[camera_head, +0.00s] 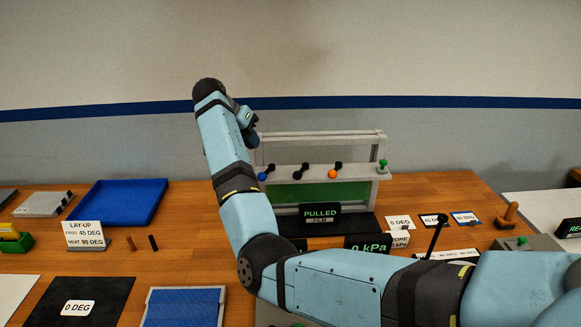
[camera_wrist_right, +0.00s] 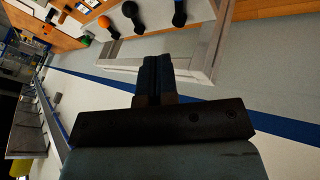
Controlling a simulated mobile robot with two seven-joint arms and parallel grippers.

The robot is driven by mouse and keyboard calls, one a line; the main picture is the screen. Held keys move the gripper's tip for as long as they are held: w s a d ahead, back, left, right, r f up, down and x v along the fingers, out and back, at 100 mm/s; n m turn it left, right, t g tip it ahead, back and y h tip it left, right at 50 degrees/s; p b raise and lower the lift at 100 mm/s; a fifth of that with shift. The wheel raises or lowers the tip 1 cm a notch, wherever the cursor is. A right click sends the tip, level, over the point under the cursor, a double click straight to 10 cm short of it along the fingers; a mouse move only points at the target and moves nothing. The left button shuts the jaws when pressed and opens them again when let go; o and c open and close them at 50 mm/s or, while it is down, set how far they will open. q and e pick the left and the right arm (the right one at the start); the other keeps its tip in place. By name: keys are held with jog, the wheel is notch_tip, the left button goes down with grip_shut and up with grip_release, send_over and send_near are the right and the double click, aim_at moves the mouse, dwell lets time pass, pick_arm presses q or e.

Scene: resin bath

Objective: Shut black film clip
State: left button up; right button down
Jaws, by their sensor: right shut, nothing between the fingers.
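The black film clip (camera_head: 298,174) is a dark lever with a round knob on the pale bar of the film frame (camera_head: 345,172). It leans, with its knob low and to the left. In the right wrist view the black clip (camera_wrist_right: 131,10) is near the top edge, beyond my fingers. My right gripper (camera_wrist_right: 155,72) is shut and empty, apart from the clip. In the head view the right hand (camera_head: 250,125) is up at the frame's top left corner, its fingertips mostly hidden. My left gripper is not in view.
A blue clip (camera_head: 263,176) sits left of the black one and an orange clip (camera_head: 333,174) right of it. A green knob (camera_head: 383,163) is at the bar's right end. A "PULLED FILM" sign (camera_head: 320,215) stands in front. A blue tray (camera_head: 120,203) lies left.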

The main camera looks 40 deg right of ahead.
jog(key=shift+a, duration=0.2)
jog(key=p, duration=0.2)
send_near(285, 177)
jog(key=f, duration=0.1)
jog(key=w+d+f, duration=0.1)
jog(key=d+f, duration=0.1)
jog(key=shift+w+d+f, duration=0.2)
jog(key=shift+w+d, duration=0.05)
jog(key=shift+w, duration=0.15)
jog(key=shift+s+d+f+p, duration=0.2)
jog(key=shift+s+d+f, duration=0.1)
jog(key=shift+s+d, duration=0.25)
jog(key=shift+s+d+f+p, duration=0.2)
jog(key=shift+s+d+f, duration=0.1)
jog(key=shift+s+d, duration=0.3)
jog(key=shift+s+d+f, duration=0.1)
jog(key=shift+s+d, duration=0.15)
jog(key=shift+s, duration=0.2)
jog(key=shift+f, duration=0.1)
jog(key=shift+w, duration=0.1)
